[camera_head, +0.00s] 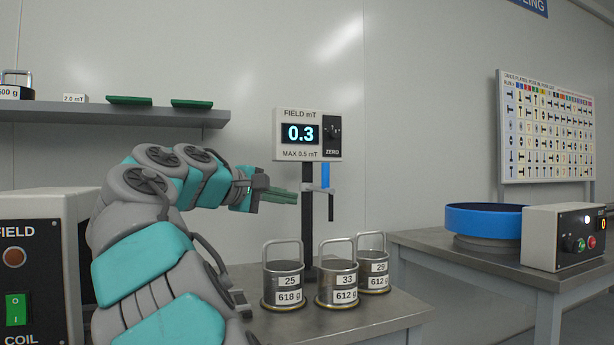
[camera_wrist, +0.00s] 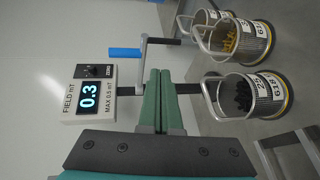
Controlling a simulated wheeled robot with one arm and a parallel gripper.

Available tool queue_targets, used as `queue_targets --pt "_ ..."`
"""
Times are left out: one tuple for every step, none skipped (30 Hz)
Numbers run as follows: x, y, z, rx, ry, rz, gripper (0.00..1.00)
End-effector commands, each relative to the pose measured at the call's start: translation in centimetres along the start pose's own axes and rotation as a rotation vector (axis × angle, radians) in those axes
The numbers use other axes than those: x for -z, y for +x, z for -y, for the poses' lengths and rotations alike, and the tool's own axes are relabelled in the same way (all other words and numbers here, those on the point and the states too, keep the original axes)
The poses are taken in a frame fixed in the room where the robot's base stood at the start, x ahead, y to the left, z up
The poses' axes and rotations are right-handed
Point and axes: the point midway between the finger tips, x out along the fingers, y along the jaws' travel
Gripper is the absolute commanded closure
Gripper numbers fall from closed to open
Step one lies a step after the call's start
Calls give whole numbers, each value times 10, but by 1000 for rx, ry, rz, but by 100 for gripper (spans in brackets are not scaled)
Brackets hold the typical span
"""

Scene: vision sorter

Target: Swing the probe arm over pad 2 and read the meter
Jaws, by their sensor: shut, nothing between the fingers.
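The field meter (camera_head: 307,134) stands on a dark post. Its display reads 0.3, with "MAX 0.5 mT" below; it also shows sideways in the wrist view (camera_wrist: 88,90). A silver crank-like arm with a blue handle (camera_head: 325,175) sits on the post under the meter; the blue handle shows in the wrist view (camera_wrist: 124,54). My gripper (camera_head: 296,197) is shut and empty, its green fingers (camera_wrist: 158,74) beside the post and close to the arm; I cannot tell whether they touch. No label reading pad 2 is visible.
Three wire-handled cans, labelled 25 (camera_head: 284,287), 33 (camera_head: 337,284) and 29 (camera_head: 374,267), stand on the grey table (camera_head: 390,318) below my gripper. A coil box (camera_head: 40,270) is at left. A blue-rimmed bowl (camera_head: 484,220) and control box (camera_head: 563,237) stand on another table.

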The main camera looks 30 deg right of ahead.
Motion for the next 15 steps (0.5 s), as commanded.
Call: queue_targets --pt "11 -6 -8 -38 -1 -12 100" --pt "16 -10 -13 -62 -2 -17 100" --pt "21 -17 -20 -91 -3 -24 100" --pt "25 -22 -25 -111 -1 -32 100" --pt "28 -26 -28 -127 -3 -35 100" --pt "31 -30 -32 -144 -1 -39 100" --pt "33 -33 -35 -157 1 -43 100" --pt "34 -36 -37 -168 1 -46 100" --pt "36 -39 -39 -178 2 -49 100" --pt "37 -41 -40 -185 3 -50 100" --pt "37 -43 -42 -191 4 -52 100" --pt "38 -44 -43 -196 5 -53 100" --pt "38 -44 -44 -198 6 -54 100" --pt "38 -44 -44 -199 6 -55 100" --pt "38 -42 -45 -200 6 -55 100"
